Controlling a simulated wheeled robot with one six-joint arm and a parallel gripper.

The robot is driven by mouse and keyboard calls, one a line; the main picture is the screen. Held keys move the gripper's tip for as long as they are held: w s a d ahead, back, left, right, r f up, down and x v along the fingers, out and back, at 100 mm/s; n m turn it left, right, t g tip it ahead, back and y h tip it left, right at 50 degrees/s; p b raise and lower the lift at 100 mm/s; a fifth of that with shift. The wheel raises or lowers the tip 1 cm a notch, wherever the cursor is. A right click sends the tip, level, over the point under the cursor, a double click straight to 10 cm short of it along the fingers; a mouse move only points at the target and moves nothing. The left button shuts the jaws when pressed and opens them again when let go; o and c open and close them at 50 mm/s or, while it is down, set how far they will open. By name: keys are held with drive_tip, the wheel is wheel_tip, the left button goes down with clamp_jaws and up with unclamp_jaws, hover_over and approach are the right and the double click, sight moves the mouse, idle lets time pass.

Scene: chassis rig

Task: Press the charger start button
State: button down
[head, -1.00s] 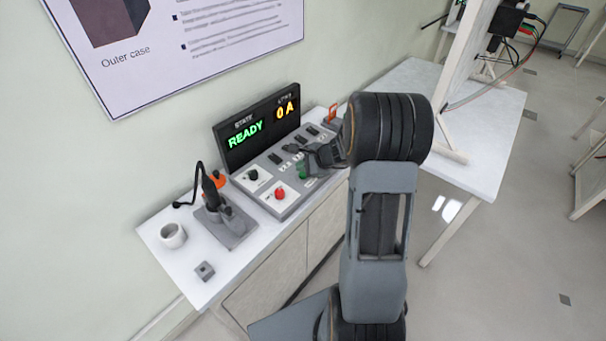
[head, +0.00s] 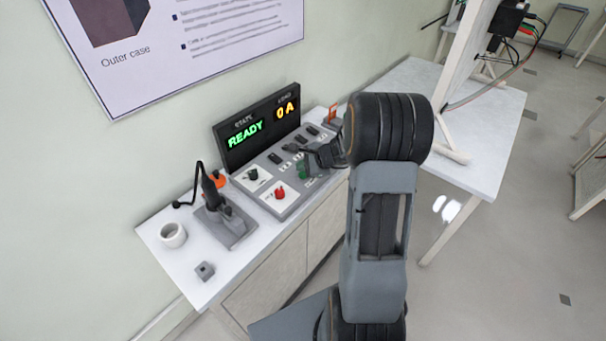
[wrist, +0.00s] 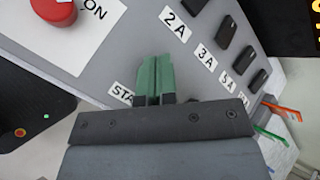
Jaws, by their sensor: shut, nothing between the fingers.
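The charger (head: 265,198) is a grey sloped console on the white bench, with a display (head: 257,128) reading "READY" and "0 A". My gripper (head: 303,172) is over the right front part of its panel. In the wrist view its two green fingertips (wrist: 155,78) are shut together with nothing between them. They are at the panel beside a partly covered label (wrist: 122,93) beginning "STA". The start button cannot be made out; the fingers cover that spot. I cannot tell whether the tips touch the panel.
A red knob (wrist: 55,10) sits on a white plate beside the fingers. Black switches (wrist: 228,30) labelled 2 A, 3 A and so on are to the right. A soldering-type stand (head: 228,225), a white mug (head: 173,235) and a small grey block (head: 205,271) stand on the bench at left.

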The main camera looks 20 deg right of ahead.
sight(303, 175)
drive_tip(key=shift+f, duration=0.2)
drive_tip(key=shift+f+b, duration=0.25)
drive_tip(key=shift+b, duration=0.25)
drive_tip(key=shift+f+b, duration=0.45)
drive_tip(key=shift+b, duration=0.05)
idle(0.5)
drive_tip(key=shift+r, duration=0.15)
drive_tip(key=shift+r+p, duration=0.6)
drive_tip(key=shift+r, duration=0.15)
drive_tip(key=shift+r+p, duration=1.9)
drive_tip(key=shift+r, duration=0.65)
